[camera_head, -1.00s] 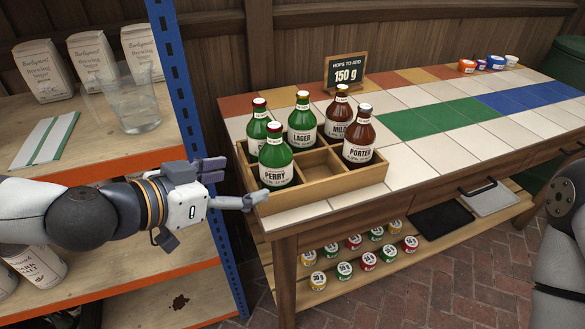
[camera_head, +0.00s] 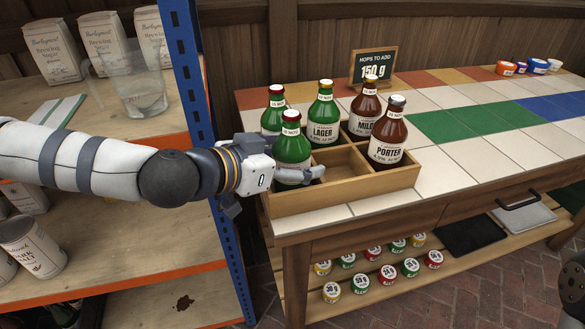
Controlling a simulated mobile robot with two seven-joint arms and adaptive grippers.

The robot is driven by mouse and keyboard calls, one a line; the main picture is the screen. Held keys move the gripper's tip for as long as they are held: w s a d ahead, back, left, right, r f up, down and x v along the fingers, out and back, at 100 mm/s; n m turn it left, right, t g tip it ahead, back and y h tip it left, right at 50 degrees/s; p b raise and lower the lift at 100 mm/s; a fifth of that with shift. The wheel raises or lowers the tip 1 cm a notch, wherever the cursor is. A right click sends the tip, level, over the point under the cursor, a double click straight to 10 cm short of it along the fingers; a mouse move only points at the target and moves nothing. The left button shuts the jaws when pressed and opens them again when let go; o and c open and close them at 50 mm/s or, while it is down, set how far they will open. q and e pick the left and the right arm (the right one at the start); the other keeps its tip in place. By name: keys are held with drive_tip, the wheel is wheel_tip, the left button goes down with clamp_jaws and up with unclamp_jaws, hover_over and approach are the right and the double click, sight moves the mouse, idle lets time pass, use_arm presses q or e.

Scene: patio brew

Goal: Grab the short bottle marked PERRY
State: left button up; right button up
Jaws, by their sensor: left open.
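The short green PERRY bottle (camera_head: 293,150) stands upright in the front left compartment of the wooden crate (camera_head: 345,193). My left gripper (camera_head: 300,174) is open at this bottle, with a finger across its label, which is now mostly hidden. I cannot tell whether the fingers touch the glass. Behind it stand a green bottle (camera_head: 272,118) with its label hidden and the green LAGER bottle (camera_head: 323,115). The brown MILD bottle (camera_head: 364,110) and brown PORTER bottle (camera_head: 387,138) stand to the right. My right gripper is out of view.
A blue shelf post (camera_head: 190,85) rises close behind my left arm. A board reading 150 g (camera_head: 373,65) stands behind the crate. The tiled counter (camera_head: 470,150) right of the crate is clear.

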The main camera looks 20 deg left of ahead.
use_arm(q)
drive_tip(key=c, duration=1.6)
drive_tip(key=shift+r, duration=0.15)
drive_tip(key=shift+c, duration=1)
